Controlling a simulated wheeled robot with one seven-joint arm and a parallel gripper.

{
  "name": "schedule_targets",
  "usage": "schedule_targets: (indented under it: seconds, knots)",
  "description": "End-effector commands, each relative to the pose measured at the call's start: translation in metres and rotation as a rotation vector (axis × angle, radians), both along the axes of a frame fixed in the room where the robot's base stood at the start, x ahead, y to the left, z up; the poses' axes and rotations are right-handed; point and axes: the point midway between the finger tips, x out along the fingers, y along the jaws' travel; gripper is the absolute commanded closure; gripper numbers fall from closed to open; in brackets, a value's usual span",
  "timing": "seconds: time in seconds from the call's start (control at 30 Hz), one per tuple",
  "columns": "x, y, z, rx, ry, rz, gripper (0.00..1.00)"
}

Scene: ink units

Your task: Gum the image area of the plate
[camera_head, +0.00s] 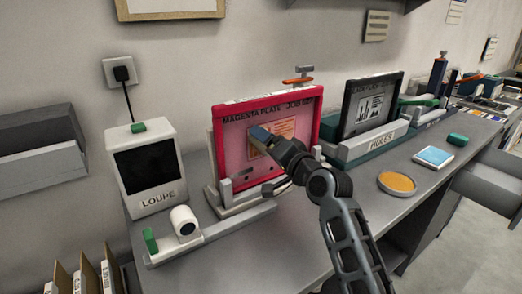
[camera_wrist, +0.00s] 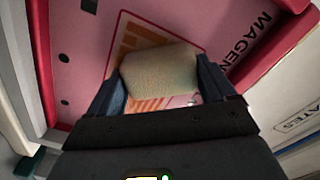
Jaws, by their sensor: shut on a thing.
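The magenta plate (camera_head: 240,152) stands upright in a pink-red frame on the bench, labelled "MAGENTA PLATE" along its top. Its image area is a pale patch with orange print (camera_head: 285,129). My gripper (camera_head: 262,136) is in front of the plate at the left part of this patch. In the wrist view it is shut on a pale tan sponge-like block (camera_wrist: 158,80). The block overlaps the orange print (camera_wrist: 133,38) in that view and hides part of it. I cannot tell whether the block touches the plate.
A white loupe unit (camera_head: 151,170) stands left of the plate. A dark-framed plate (camera_head: 366,108) stands to the right, behind a "HOLES" label. An orange round dish (camera_head: 397,183), a blue pad (camera_head: 433,157) and a green block (camera_head: 457,140) lie on the bench at right.

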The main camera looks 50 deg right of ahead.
Motion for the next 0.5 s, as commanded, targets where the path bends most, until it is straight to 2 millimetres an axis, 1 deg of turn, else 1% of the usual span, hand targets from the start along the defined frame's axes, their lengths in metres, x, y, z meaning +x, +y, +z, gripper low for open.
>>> schedule_targets:
  seconds: [0.1, 0.33, 0.5]
  knots:
    - [-0.002, -0.006, -0.001, -0.001, 0.0, 0.0, 0.41]
    - [-0.003, -0.01, -0.001, 0.0, 0.0, 0.001, 0.41]
    - [-0.006, -0.022, -0.002, 0.0, -0.001, -0.002, 0.41]
